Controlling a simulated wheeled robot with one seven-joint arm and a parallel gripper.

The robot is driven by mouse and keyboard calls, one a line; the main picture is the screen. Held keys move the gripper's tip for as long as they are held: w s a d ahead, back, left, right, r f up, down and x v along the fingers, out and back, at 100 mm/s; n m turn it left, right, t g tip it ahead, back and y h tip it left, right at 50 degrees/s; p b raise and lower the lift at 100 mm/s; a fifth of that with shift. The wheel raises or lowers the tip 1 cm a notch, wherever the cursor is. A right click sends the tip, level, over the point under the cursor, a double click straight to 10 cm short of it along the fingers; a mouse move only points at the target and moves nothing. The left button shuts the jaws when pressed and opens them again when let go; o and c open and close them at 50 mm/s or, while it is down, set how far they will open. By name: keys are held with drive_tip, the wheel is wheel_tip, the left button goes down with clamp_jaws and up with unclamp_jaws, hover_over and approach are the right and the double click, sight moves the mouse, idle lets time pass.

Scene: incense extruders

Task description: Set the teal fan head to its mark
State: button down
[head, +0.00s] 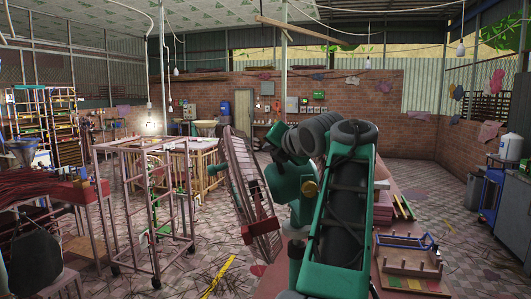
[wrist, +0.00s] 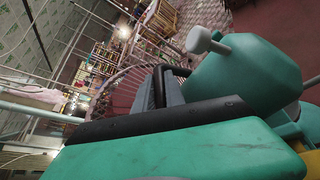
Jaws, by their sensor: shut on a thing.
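The teal fan head (head: 283,182) is near the middle of the head view, just left of my arm's teal and black links. Its pinkish wire guard (head: 258,195) faces left and is seen nearly edge-on. In the wrist view the teal housing (wrist: 247,72) fills the upper right, with a pale knob on it, and the guard wires (wrist: 130,82) spread to its left. My gripper (wrist: 170,87) has dark jaws between guard and housing and is shut on the fan head. The exact contact is partly hidden. In the head view my arm hides the gripper. I cannot make out the mark.
A metal frame trolley (head: 150,210) stands at left, beside a bench with red sticks (head: 45,195). A yellow strip (head: 218,277) lies on the tiled floor, with some debris.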

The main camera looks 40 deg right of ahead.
drive_tip(key=c, duration=1.7)
unclamp_jaws()
drive_tip(key=shift+s+d, duration=0.15)
drive_tip(key=shift+d, duration=0.05)
drive_tip(key=shift+r, duration=0.1)
drive_tip(key=shift+a, duration=0.1)
drive_tip(key=shift+s, duration=0.35)
drive_tip(key=b+v, duration=0.1)
drive_tip(key=v, duration=0.6)
drive_tip(key=shift+a+r, duration=0.1)
